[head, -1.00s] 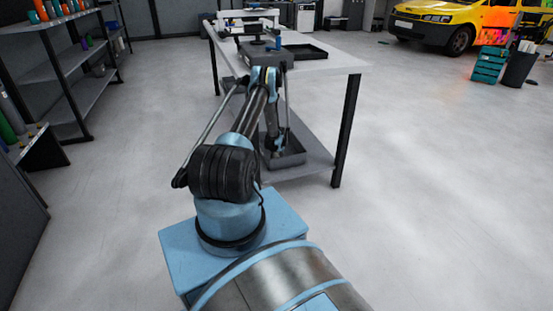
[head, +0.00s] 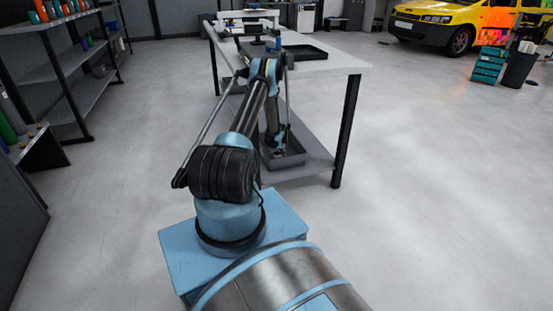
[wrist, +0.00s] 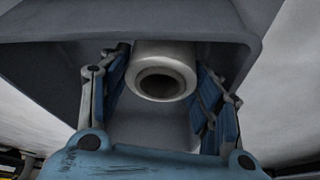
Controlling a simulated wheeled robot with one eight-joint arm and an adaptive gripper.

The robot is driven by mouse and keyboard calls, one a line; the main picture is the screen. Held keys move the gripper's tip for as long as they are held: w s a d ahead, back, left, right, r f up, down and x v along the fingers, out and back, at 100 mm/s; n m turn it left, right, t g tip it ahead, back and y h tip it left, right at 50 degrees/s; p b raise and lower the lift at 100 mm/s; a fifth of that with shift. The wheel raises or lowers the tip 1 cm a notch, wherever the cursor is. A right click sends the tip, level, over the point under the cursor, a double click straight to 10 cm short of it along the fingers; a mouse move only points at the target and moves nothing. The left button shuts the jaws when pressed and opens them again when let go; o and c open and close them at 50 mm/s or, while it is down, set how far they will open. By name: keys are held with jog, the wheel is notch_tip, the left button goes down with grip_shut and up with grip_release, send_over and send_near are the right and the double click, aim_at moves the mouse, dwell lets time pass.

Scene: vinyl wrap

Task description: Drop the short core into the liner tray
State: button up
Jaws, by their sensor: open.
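The short core (wrist: 160,57) is a pale grey hollow cylinder with a dark bore, its open end facing the wrist camera. It is within the walls of the grey liner tray (wrist: 215,34); whether it touches the floor of the tray is hidden. My gripper (wrist: 164,82) is open, its blue-padded fingers on either side of the core, with a gap visible on the right. In the head view the liner tray (head: 293,160) sits on the table's lower shelf, and my gripper (head: 278,150) reaches down into it, mostly hidden by my arm.
The table (head: 330,65) stands ahead, its dark front leg (head: 346,130) right of the tray. A black tray (head: 305,52) and a blue item (head: 278,43) are on top. Shelving (head: 65,80) stands at left. The floor (head: 430,170) at right is clear.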

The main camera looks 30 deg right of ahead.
jog(key=v, duration=0.8)
jog(key=shift+s+r, duration=0.15)
jog(key=shift+r, duration=0.1)
